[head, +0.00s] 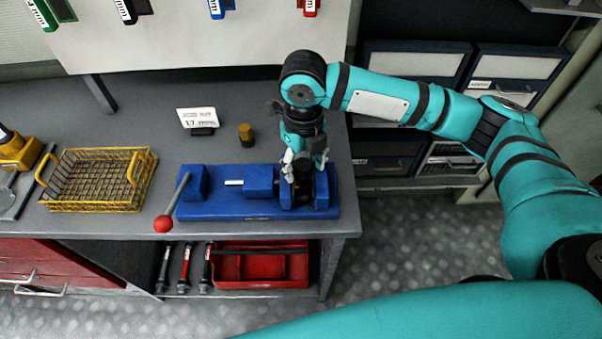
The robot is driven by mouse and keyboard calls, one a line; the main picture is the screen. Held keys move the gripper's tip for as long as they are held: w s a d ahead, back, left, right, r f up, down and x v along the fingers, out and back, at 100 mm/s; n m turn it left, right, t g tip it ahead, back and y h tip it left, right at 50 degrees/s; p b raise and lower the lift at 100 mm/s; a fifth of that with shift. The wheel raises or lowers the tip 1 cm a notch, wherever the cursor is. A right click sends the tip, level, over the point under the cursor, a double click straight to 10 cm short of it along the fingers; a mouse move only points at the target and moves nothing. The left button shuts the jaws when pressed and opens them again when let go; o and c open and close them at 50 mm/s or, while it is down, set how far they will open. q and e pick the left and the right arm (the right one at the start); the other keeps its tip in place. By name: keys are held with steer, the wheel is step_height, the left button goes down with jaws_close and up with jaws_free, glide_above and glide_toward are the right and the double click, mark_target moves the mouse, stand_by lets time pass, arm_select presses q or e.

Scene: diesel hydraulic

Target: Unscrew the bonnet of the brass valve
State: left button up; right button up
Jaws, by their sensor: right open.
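A blue vise-like fixture (215,207) with a red-knobbed lever lies on the grey bench. My right gripper (302,172) points down over the fixture's right end. It is open around or just above a dark part there. I cannot tell whether the fingers touch it, and the gripper hides most of it. No brass valve shows clearly at that spot. A small brass-coloured cylinder (246,135) stands upright on the bench behind the fixture, apart from the gripper. My left gripper is out of the picture.
A yellow wire basket (97,207) stands at the left of the bench. A small white sign (196,119) stands behind the fixture. A red tray (262,264) and several tools sit on the shelf below. Bare bench lies between basket and sign.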

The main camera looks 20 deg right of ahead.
steer(key=m, duration=1.7)
steer(key=shift+m, duration=0.4)
steer(key=m, duration=0.5)
steer(key=shift+m, duration=0.4)
